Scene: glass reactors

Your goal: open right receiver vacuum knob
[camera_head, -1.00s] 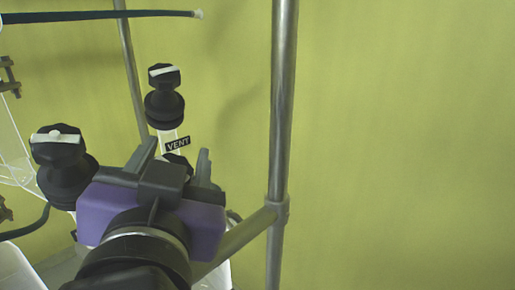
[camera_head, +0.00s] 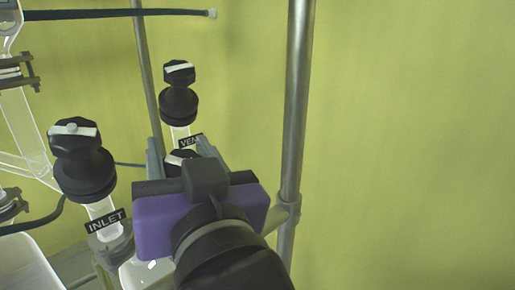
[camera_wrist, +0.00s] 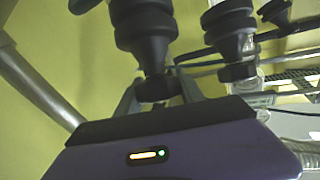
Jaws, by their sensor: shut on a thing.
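A black knob (camera_head: 180,158) with a white bar on its top sits between my gripper's (camera_head: 181,153) two grey fingers. My gripper is shut on it, and its purple body hides the valve below. I take it for the right receiver's vacuum knob, though its label is hidden. In the wrist view the fingers (camera_wrist: 157,95) stand on either side of the black cap (camera_wrist: 156,89), with its wider black body (camera_wrist: 145,30) beyond.
A knob labelled VENT (camera_head: 179,93) stands just behind my gripper, and one labelled INLET (camera_head: 82,158) stands to the left. A metal post (camera_head: 297,100) rises close on the right. The wall area right of the post is clear.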

